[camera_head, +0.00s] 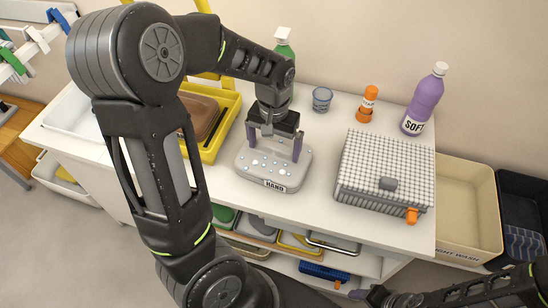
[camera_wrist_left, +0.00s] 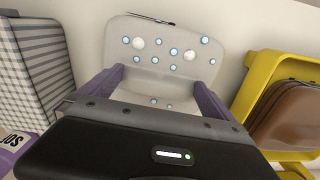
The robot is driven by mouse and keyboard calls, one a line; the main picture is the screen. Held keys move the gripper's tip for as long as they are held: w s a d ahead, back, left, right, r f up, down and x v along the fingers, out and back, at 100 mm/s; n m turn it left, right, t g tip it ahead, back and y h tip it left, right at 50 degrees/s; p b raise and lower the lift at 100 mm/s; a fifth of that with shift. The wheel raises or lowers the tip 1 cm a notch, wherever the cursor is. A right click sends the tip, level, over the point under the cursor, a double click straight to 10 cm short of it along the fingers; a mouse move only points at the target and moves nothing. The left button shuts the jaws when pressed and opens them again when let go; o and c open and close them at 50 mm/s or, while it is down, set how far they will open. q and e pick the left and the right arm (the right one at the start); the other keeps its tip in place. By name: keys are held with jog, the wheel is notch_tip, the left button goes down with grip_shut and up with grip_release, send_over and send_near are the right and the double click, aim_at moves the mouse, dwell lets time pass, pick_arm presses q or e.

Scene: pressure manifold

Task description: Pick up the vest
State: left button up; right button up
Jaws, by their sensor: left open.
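I cannot pick out a vest for certain in either view. My left gripper (camera_head: 274,146) is open over the grey basin labelled HAND (camera_head: 254,181), which has white and blue bubble-like dots on it. In the left wrist view, the open fingers (camera_wrist_left: 160,80) stand on either side of the basin's near part (camera_wrist_left: 150,57), with nothing visible between them; contact is unclear. A blue striped cloth (camera_head: 524,243) lies in the dark bin (camera_head: 515,190) at far right. My right gripper (camera_head: 368,295) is low at the bottom right, partly seen, away from the counter top.
On the counter stand a yellow tray with a brown item (camera_head: 200,118), a checked box (camera_head: 385,165), a purple bottle (camera_head: 425,100), an orange bottle (camera_head: 367,104), a small grey cup (camera_head: 322,99) and a green bottle (camera_head: 284,42). A beige bin (camera_head: 468,190) stands right.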

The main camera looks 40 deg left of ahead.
pick_arm(q)
jog(key=c, duration=1.7)
jog(key=shift+c, duration=0.2)
jog(key=shift+r, duration=0.15)
notch_tip(320, 180, up, 10)
jog(key=shift+b, duration=0.35)
notch_tip(320, 180, up, 10)
jog(key=p, duration=0.8)
send_over(274, 150)
